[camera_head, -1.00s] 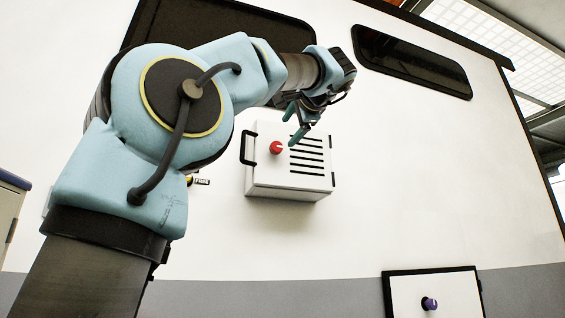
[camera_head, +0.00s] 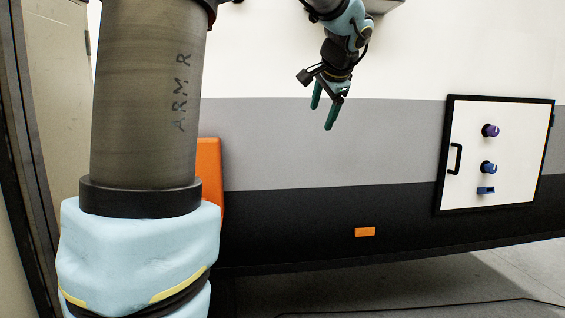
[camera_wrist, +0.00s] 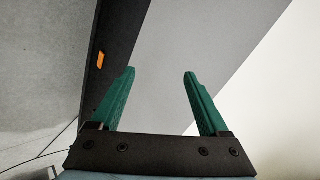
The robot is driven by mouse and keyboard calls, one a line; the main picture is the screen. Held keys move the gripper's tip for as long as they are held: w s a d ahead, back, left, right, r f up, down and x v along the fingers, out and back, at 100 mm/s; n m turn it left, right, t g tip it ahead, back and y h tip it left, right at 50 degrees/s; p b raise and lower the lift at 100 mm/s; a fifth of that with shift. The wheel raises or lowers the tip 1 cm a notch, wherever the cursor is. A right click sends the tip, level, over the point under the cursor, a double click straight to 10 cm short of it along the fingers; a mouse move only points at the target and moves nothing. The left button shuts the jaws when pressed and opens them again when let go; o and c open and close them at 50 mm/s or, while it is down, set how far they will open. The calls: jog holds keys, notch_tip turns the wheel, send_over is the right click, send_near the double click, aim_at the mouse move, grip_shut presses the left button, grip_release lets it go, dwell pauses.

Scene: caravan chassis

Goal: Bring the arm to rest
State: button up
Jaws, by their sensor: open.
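My gripper (camera_head: 323,108) hangs at the upper middle of the head view, its two green fingers pointing down in front of the caravan wall. The fingers are apart with nothing between them. In the wrist view my gripper (camera_wrist: 161,75) also shows open and empty, with the caravan's side behind it. My arm's large links fill the left of the head view. The middle of the arm is out of the picture.
A white panel (camera_head: 468,153) with a black frame, a handle and knobs is on the caravan wall at the right. An orange marker (camera_head: 365,232) sits on the black lower band. The grey floor (camera_head: 470,285) shows below. A beige cabinet (camera_head: 55,90) stands at the left.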

jog(key=s+a+f+n+g, duration=0.2)
jog(key=s+a+f, duration=0.15)
jog(key=f, duration=0.55)
jog(key=s+a+f+n+g, duration=0.25)
jog(key=a+f, duration=0.25)
jog(key=f, duration=0.3)
jog(key=s+a+f+n+g, duration=0.1)
jog(key=s+a+f+n, duration=0.2)
jog(key=s+f, duration=0.4)
jog(key=s+a+f+n+g+h, duration=0.1)
jog(key=s+a+f+n+g, duration=0.1)
jog(key=s+a+f+n, duration=0.2)
jog(key=s+a+f, duration=0.1)
jog(key=s+f, duration=0.2)
jog(key=s, duration=0.1)
jog(key=shift+a+f, duration=0.15)
jog(key=shift+f, duration=0.15)
jog(key=shift+c, duration=0.3)
